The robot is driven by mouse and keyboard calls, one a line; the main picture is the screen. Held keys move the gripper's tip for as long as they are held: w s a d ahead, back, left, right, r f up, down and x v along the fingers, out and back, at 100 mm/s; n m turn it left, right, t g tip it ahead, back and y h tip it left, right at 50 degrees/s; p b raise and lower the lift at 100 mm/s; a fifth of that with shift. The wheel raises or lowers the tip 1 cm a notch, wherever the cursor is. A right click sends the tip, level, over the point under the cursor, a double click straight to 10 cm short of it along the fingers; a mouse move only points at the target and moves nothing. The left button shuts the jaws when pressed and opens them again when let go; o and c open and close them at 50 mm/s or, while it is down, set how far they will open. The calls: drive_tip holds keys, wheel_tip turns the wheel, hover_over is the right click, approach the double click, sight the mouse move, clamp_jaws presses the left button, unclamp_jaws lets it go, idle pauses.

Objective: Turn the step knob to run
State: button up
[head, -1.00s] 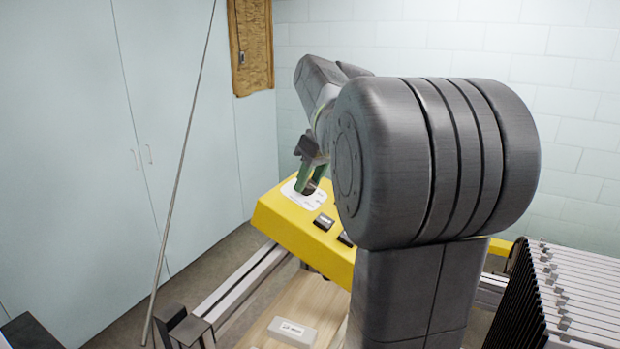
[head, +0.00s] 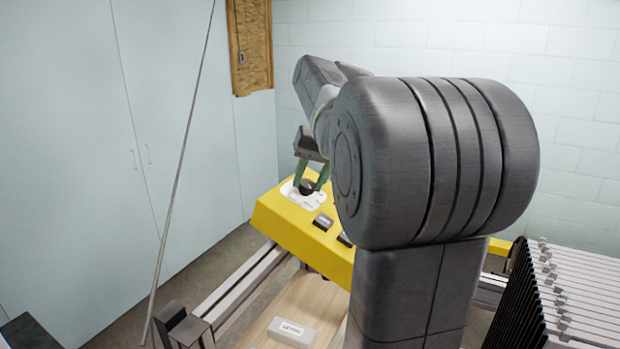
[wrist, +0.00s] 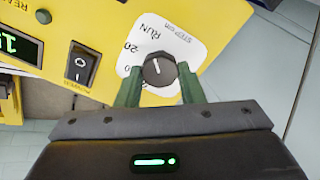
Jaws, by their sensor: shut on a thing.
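The step knob (wrist: 160,70) is a dark round knob on a white dial label (wrist: 190,28) in the wrist view. The label, seen upside down, reads STEP, RUN and 20. A short pale mark shows on the knob; I cannot tell which end points to a setting. My gripper (wrist: 160,74) has its green fingers on either side of the knob, shut on it. In the head view my gripper (head: 309,181) reaches down to the knob on the yellow control box (head: 275,222). My own arm hides the box's right part.
A black rocker switch (wrist: 81,67) marked POWER and a green display (wrist: 18,45) sit beside the dial. A pale labelled block (head: 291,331) lies on the wooden board below the box. A rack of thin slats (head: 575,290) stands at right.

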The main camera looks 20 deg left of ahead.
idle(0.4)
drive_tip(key=o, duration=1)
drive_tip(key=v, duration=1.4)
drive_tip(key=shift+f+b, duration=0.1)
drive_tip(key=shift+b, duration=0.2)
drive_tip(key=x, duration=1.3)
drive_tip(key=shift+a+f+p, duration=0.2)
drive_tip(key=shift+f+p, duration=0.1)
drive_tip(key=shift+f, duration=0.05)
